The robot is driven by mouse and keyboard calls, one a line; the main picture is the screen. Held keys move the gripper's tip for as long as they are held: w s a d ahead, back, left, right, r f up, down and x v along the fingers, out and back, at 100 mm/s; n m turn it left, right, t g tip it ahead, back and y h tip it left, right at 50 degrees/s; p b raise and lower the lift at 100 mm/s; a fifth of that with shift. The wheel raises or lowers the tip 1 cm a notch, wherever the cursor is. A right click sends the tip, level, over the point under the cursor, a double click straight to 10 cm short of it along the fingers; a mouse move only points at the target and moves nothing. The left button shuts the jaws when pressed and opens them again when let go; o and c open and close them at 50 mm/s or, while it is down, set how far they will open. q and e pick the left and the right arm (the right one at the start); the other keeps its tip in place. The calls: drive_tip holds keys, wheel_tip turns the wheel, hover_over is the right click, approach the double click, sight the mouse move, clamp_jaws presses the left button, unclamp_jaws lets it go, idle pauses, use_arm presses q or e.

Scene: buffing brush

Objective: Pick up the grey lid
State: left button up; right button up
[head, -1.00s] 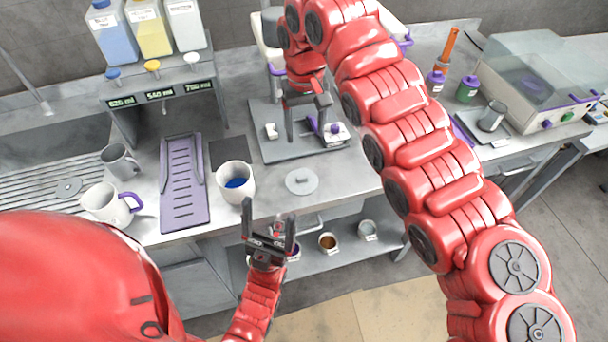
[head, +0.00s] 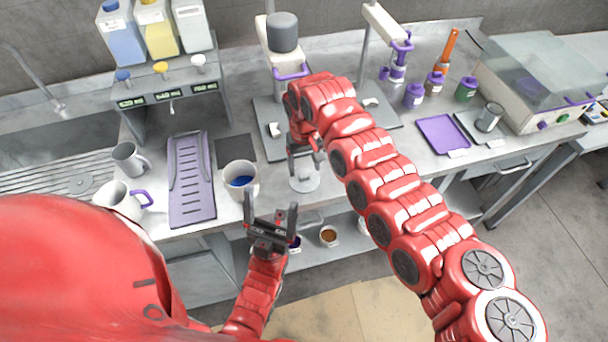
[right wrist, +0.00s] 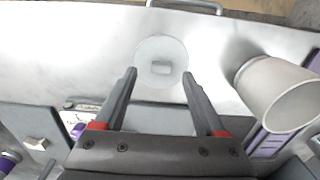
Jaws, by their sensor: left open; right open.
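The grey lid (head: 304,183) is a flat round disc lying on the steel counter near its front edge, partly hidden by my right gripper in the head view. In the right wrist view the lid (right wrist: 161,62) shows whole, with a small block-shaped knob on top. My right gripper (head: 303,163) is open above the lid; in the right wrist view its fingers (right wrist: 160,80) point toward the lid, with nothing between them. My left gripper (head: 271,220) is open and empty, in front of the counter edge.
A white pot with blue contents (head: 240,178) stands left of the lid; it also shows in the right wrist view (right wrist: 275,95). A purple drip tray (head: 191,180) and mugs (head: 125,200) are further left. A grey machine (head: 284,38) stands behind. A lower shelf (head: 340,255) holds small cups.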

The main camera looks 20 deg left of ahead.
sight(304, 175)
drive_tip(key=shift+a+f+p, duration=0.1)
drive_tip(key=shift+f+p, duration=0.3)
drive_tip(key=shift+f, duration=1.2)
clamp_jaws()
